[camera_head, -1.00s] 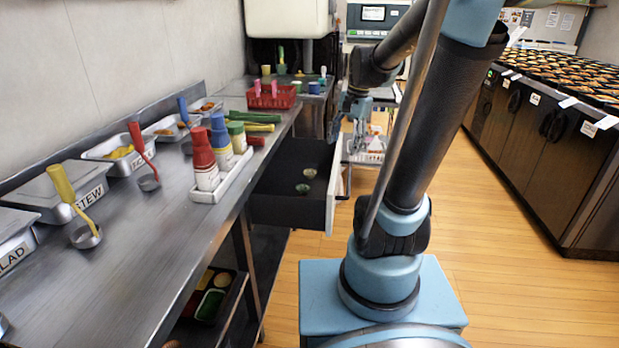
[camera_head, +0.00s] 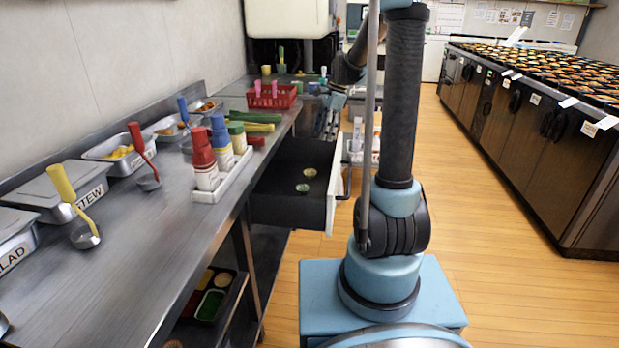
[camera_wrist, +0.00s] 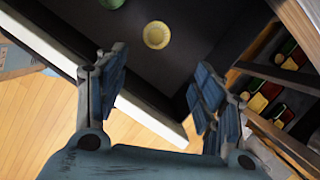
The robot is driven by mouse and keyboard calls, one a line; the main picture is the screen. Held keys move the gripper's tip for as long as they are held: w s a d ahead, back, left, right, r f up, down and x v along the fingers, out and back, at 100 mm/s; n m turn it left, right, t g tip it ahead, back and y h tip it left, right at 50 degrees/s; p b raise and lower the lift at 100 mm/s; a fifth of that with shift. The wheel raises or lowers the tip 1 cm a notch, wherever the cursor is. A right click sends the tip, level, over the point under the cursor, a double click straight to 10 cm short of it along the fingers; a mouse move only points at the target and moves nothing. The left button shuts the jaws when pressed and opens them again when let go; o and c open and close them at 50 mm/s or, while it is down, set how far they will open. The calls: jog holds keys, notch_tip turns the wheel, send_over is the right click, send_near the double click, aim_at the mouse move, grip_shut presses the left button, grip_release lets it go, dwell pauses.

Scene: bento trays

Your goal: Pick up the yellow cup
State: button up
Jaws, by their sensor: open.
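The yellow cup (camera_wrist: 157,35) is small, pale and round, and stands in the open dark drawer (camera_head: 275,207). In the head view it seems to be the nearer of the two cups in the drawer (camera_head: 303,188). A green cup (camera_wrist: 112,3) stands beside it, cut off by the top edge of the wrist view; it also shows in the head view (camera_head: 310,172). My gripper (camera_wrist: 160,65) is open and empty, its fingers spread over the drawer's front edge. The cup appears beyond the fingertips, between them, and is not touched.
The drawer's white front panel (camera_wrist: 150,115) runs under my gripper. A shelf with bento trays (camera_wrist: 265,95) is on the right of the wrist view. The counter (camera_head: 130,260) holds a bottle rack (camera_head: 222,180), a red basket (camera_head: 272,98) and food pans. The wooden floor is clear on the right.

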jog(key=x, duration=1.1)
jog(key=shift+a, duration=0.1)
jog(key=shift+s+x, duration=0.2)
jog(key=shift+x, duration=1.15)
jog(key=shift+s+x, duration=0.25)
jog(key=shift+x, duration=1.1)
jog(key=c, duration=0.7)
